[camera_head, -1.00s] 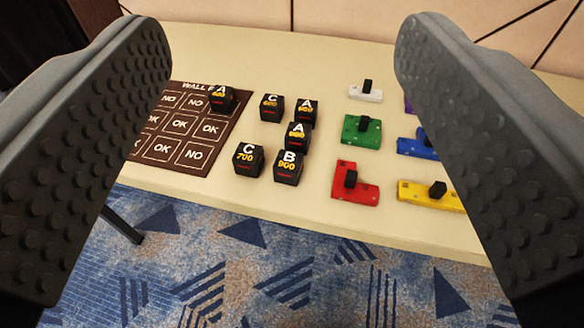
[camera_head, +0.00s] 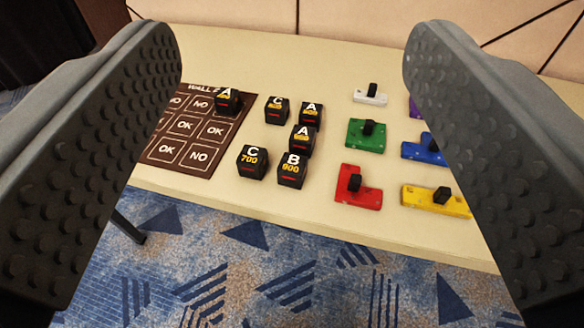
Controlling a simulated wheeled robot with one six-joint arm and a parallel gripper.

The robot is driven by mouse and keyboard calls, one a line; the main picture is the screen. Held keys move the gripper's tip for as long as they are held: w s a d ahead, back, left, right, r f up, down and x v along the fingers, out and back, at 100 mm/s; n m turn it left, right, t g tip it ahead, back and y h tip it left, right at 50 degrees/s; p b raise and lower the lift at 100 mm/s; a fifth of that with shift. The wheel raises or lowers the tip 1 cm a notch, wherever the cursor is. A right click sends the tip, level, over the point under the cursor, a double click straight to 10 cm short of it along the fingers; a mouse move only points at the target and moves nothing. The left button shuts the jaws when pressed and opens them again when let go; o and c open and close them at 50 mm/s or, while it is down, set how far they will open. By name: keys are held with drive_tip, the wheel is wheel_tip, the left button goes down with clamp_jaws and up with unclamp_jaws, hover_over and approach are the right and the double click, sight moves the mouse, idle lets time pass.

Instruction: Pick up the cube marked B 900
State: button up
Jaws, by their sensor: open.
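The black cube marked B 900 (camera_head: 292,170) sits on the cream table near its front edge, with white and yellow lettering. The cube marked C 700 (camera_head: 252,162) stands close to its left, with a narrow gap. A cube marked A (camera_head: 302,139) stands just behind it; I cannot tell whether they touch. My gripper (camera_head: 292,60) is open and empty, with its two grey studded fingers wide apart at the left and right of the view. The B 900 cube lies between the fingers in the picture, some way beyond them.
Another C cube (camera_head: 277,108) and A cube (camera_head: 311,113) stand farther back. A cube marked A (camera_head: 228,100) rests on the brown OK/NO board (camera_head: 163,171). Red (camera_head: 357,190), green (camera_head: 366,134), yellow (camera_head: 425,198), blue and white knobbed blocks stand right. The table front between is clear.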

drive_tip(key=shift+o, duration=0.4)
drive_tip(key=m+g, duration=0.3)
drive_tip(key=g, duration=1.4)
hover_over(293, 163)
wheel_tip(293, 163, down, 16)
drive_tip(key=f, duration=1.2)
drive_tip(key=shift+s+d+f, duration=0.25)
drive_tip(key=shift+d, duration=0.05)
drive_tip(key=shift+w+a+f, duration=0.15)
drive_tip(key=shift+a+f, duration=0.05)
drive_tip(key=shift+f, duration=1.1)
drive_tip(key=shift+w+a+f, duration=0.1)
drive_tip(key=shift+a+f, duration=0.05)
drive_tip(key=shift+f, duration=1.15)
drive_tip(key=c, duration=1.1)
